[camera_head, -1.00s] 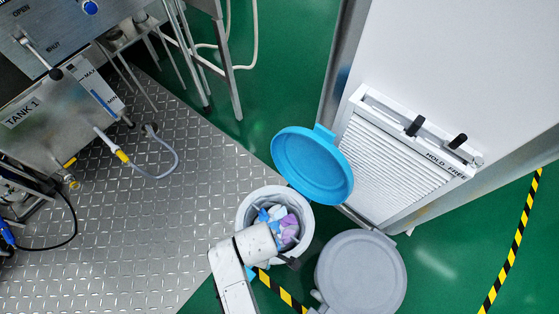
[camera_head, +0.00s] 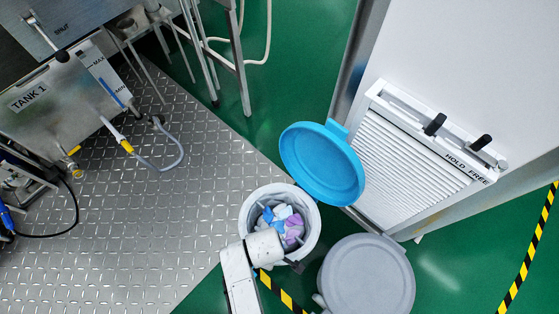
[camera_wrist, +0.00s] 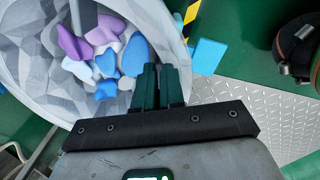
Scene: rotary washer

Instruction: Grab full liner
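The full liner is a pale grey bag (camera_head: 248,216) inside a round white bin (camera_head: 314,232). It holds blue, purple and white crumpled pieces (camera_head: 284,222). In the wrist view the creased liner (camera_wrist: 35,65) fills the upper left, with its rim running past my fingers. My gripper (camera_wrist: 160,72) has its two dark green fingers close together at this rim, with the liner's edge at them. The exact pinch is partly hidden by the fingers. In the head view my arm's end covers the front edge of the bin.
A blue lid (camera_head: 321,164) stands open behind the bin. A closed grey-lidded bin (camera_head: 366,275) stands close at right, before a white louvred panel (camera_head: 412,155). Metal tread plate (camera_head: 150,225) lies at left.

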